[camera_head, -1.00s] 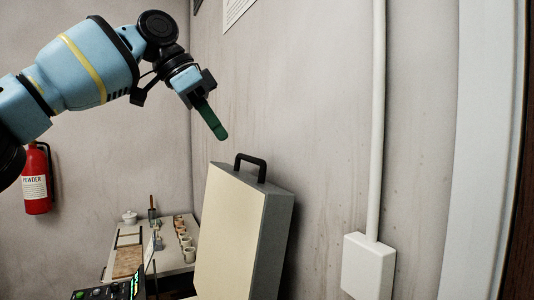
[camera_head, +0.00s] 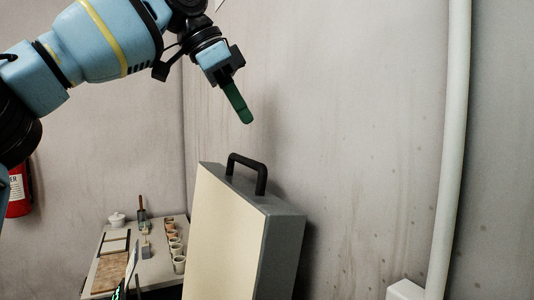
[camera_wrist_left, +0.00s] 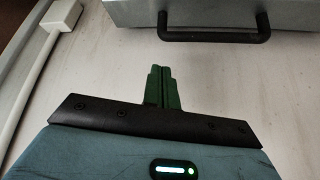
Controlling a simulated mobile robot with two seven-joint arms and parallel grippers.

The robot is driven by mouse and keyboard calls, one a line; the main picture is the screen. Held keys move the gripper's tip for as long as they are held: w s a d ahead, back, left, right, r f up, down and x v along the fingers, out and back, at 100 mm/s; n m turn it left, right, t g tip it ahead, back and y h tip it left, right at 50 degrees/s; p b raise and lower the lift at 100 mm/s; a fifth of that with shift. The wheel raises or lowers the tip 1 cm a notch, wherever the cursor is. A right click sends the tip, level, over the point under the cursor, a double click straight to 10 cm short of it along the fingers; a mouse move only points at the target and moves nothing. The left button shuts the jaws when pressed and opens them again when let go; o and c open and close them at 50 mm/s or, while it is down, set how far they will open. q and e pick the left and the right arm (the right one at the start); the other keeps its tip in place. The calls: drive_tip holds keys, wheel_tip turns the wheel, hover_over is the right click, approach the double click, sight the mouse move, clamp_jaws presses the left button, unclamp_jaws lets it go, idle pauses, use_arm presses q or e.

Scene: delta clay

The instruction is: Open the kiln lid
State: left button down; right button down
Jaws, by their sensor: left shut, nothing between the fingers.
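The kiln lid (camera_head: 225,235) stands raised, tilted up near the wall, with its cream inner face toward the left and its grey side to the right. Its black handle (camera_head: 247,172) is on the top edge. My left gripper (camera_head: 245,117) is above the handle, apart from it, with its green fingers together and nothing between them. In the left wrist view the closed fingers (camera_wrist_left: 162,85) point toward the handle (camera_wrist_left: 215,37), with a gap between. The kiln body is out of view. My right gripper does not show.
A small table (camera_head: 150,268) at the back left holds several cups (camera_head: 178,250), a lidded white pot (camera_head: 116,219) and boards. A red fire extinguisher (camera_head: 18,200) hangs at the far left. A white pipe (camera_head: 450,150) and box (camera_head: 405,291) are on the wall at right.

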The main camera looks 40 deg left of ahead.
use_arm(q)
hover_over(268, 195)
wheel_tip(268, 195, down, 9)
drive_tip(key=shift+s+d+r, duration=0.1)
drive_tip(key=shift+r, duration=0.1)
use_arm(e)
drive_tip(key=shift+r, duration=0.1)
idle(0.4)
